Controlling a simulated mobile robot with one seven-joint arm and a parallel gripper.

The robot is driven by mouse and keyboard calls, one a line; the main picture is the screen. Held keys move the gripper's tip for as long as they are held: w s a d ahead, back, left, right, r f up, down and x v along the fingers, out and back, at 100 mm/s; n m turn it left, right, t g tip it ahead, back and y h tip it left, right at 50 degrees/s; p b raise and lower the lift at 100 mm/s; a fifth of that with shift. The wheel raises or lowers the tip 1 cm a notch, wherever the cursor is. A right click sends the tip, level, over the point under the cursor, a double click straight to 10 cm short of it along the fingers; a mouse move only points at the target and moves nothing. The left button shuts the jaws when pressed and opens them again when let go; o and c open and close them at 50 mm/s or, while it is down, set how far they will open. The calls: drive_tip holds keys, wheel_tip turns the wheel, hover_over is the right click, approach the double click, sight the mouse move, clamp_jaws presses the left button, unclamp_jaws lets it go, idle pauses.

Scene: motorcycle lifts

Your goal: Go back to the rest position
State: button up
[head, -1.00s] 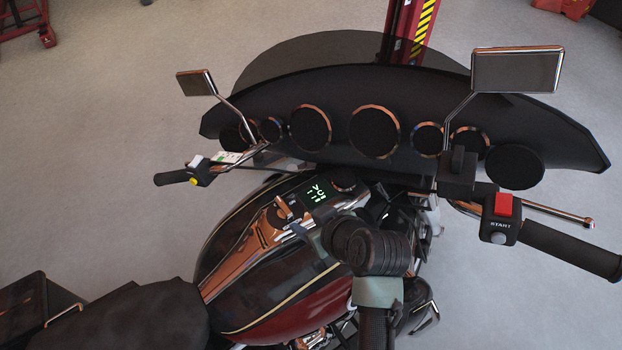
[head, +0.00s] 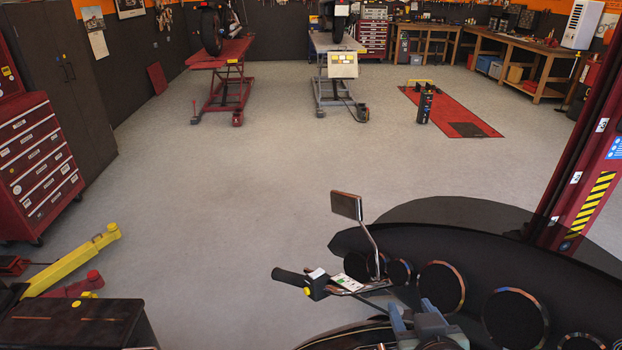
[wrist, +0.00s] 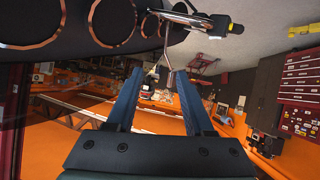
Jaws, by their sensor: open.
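My gripper (head: 414,312) shows at the bottom of the head view, in front of the motorcycle's dark fairing (head: 385,240). In the wrist view my gripper (wrist: 159,74) has its two blue-grey fingers apart with nothing between them. The motorcycle's left handlebar grip (head: 290,275) and its mirror (head: 346,205) are to the left of my gripper in the head view. In the wrist view the fairing's round copper-rimmed gauges (wrist: 52,25) are at upper left. The right handlebar with its red switch is out of view.
A red lift post (head: 590,185) stands at right. A red tool cabinet (head: 38,165) and a yellow jack arm (head: 75,260) are at left. Two motorcycle lifts (head: 222,85) (head: 340,90) stand at the back. The grey floor (head: 230,190) between is wide and clear.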

drive_tip(key=w+a+r+t, duration=0.2)
drive_tip(key=a+r+t, duration=0.2)
drive_tip(key=r, duration=0.9)
drive_tip(key=w+a+r+t, duration=0.1)
drive_tip(key=a+r+t, duration=0.3)
drive_tip(key=r, duration=0.9)
drive_tip(key=s+a+r+t, duration=0.3)
drive_tip(key=s+a+r, duration=0.1)
drive_tip(key=r, duration=0.5)
drive_tip(key=s+a+r+t+y+b, duration=0.1)
drive_tip(key=s+a+r+t, duration=0.3)
drive_tip(key=s+r, duration=0.3)
wheel_tip(320, 180, up, 3)
drive_tip(key=shift+s+a+r+m, duration=0.2)
drive_tip(key=shift+s+a+m, duration=0.05)
drive_tip(key=shift+s+m, duration=0.05)
